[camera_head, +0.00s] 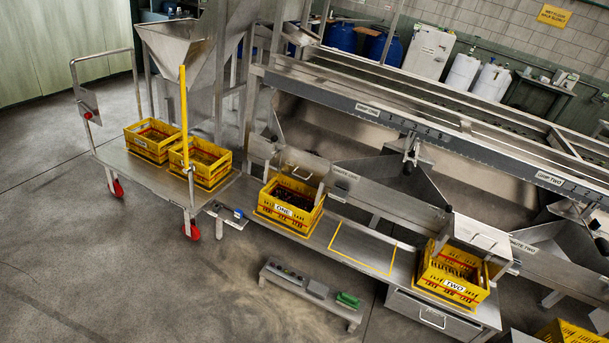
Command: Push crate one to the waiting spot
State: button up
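Crate one (283,210), yellow with a label reading ONE, stands upright on the steel bench under a chute end and holds dark contents. A yellow-outlined empty rectangle (362,248) is marked on the bench just right of crate one; it could be the waiting spot, but no label shows on it. Crate two (454,285), yellow and labelled TWO, stands on the bench to the right of that rectangle under another chute. My gripper is not in view.
A cart (152,172) with red wheels carries two yellow crates, left of the bench. A low stand (309,294) with a green item sits on the floor in front. A drawer (434,317) is under crate two. The floor at front left is clear.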

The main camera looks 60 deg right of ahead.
aim_at(298, 212)
jog(key=z, duration=0.45)
jog(key=i, duration=1.4)
jog(key=z, duration=1.15)
jog(key=i, duration=1.75)
jog(key=z, duration=0.65)
